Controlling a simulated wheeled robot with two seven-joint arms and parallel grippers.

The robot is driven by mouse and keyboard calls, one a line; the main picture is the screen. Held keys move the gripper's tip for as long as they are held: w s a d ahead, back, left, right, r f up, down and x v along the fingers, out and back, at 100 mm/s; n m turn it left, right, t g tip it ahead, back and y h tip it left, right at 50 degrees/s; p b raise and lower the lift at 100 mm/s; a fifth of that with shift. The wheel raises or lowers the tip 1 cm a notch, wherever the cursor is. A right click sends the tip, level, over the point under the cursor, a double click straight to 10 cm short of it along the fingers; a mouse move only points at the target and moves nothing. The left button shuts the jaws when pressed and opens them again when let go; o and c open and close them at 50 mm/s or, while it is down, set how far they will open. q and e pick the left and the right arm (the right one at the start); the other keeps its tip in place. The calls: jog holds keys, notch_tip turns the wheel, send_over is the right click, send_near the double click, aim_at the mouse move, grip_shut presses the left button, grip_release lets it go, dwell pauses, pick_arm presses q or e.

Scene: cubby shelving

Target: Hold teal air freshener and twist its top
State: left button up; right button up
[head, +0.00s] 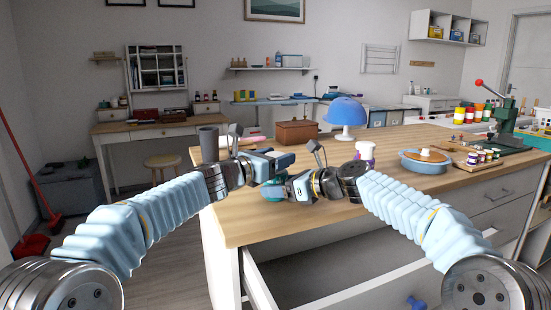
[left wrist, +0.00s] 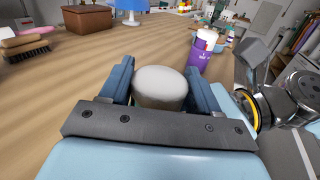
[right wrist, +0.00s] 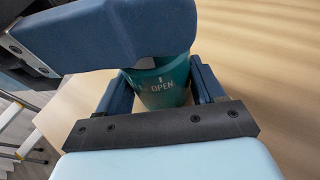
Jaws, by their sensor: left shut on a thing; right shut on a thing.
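The teal air freshener (head: 273,192) is held between my two grippers over the near left part of the wooden counter. In the right wrist view my left gripper hides the upper part of the air freshener. I cannot tell whether its base touches the counter.
A purple bottle with a white top (left wrist: 201,50) stands close by on the counter (head: 260,227). A wooden box (head: 297,132), a blue lamp (head: 345,112) and a blue pan (head: 424,163) stand farther off. An open drawer (head: 345,280) juts out below the counter.

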pick_arm(q)
jog(key=shift+d+n+t+y, duration=0.1)
jog(key=shift+n+t+y, duration=0.8)
jog(key=shift+n+y, duration=0.3)
jog(key=shift+d+f+n+t+y, duration=0.15)
jog(key=shift+n+y, duration=0.1)
jog(key=shift+y, duration=0.25)
jog(key=shift+f+n+t+y, duration=0.15)
jog(key=shift+n+y, duration=0.1)
jog(key=shift+y, duration=0.25)
jog(key=shift+w+f+n+t+y, duration=0.1)
jog(key=shift+f+n+t+y, duration=0.15)
jog(key=shift+n+t+y, duration=0.5)
jog(key=shift+a+g+y, duration=0.2)
jog(key=shift+g+y, duration=0.05)
jog(key=shift+y, duration=0.4)
jog(key=shift+r+n, duration=0.35)
jog(key=shift+r, duration=0.1)
jog(key=o, duration=1)
jog(key=v, duration=1.2)
